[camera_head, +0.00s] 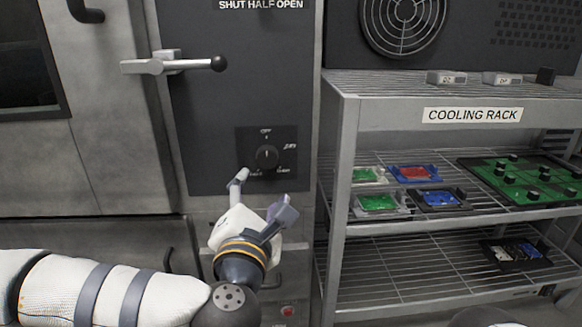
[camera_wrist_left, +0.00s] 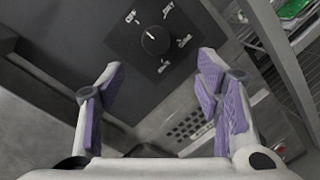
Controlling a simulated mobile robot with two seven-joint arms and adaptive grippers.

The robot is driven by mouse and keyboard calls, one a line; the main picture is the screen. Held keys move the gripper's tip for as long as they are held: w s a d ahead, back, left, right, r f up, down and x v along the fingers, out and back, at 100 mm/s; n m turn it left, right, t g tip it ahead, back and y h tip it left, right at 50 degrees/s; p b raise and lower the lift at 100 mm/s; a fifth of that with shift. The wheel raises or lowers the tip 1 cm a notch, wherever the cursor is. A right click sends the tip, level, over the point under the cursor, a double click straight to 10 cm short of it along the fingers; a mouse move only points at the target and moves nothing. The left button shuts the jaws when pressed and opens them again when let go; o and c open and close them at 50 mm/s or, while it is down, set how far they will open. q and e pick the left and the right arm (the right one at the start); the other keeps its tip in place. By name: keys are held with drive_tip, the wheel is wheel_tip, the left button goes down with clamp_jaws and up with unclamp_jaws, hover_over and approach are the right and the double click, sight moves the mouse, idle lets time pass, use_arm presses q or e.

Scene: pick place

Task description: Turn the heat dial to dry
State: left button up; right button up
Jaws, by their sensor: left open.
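The heat dial (camera_head: 267,157) is a round black knob on a dark plate in the grey panel. It also shows in the left wrist view (camera_wrist_left: 155,40), where its white mark points up-left, toward OFF. DRY is printed to the right of OFF, and two further labels sit on the lower side. My left gripper (camera_head: 262,190) is open and empty, just below the dial in the head view. In the left wrist view the dial lies beyond the gap between the purple-padded fingers (camera_wrist_left: 160,68), apart from both. My right gripper is not in view.
A lever handle (camera_head: 172,64) juts out above the dial. A metal cooling rack (camera_head: 345,130) stands close on the right, with green, red and blue items in trays on its shelves. A grey door (camera_head: 95,150) is at the left.

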sight(267, 158)
use_arm(q)
drive_tip(key=w, duration=0.8)
drive_tip(key=w+d+b, duration=0.1)
drive_tip(key=w, duration=0.3)
drive_tip(key=shift+w+r, duration=0.1)
drive_tip(key=shift+r, duration=0.1)
drive_tip(key=c, duration=1.2)
drive_tip(key=shift+o, duration=0.2)
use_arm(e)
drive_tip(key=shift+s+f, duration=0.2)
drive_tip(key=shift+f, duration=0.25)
use_arm(q)
drive_tip(key=shift+r, duration=0.1)
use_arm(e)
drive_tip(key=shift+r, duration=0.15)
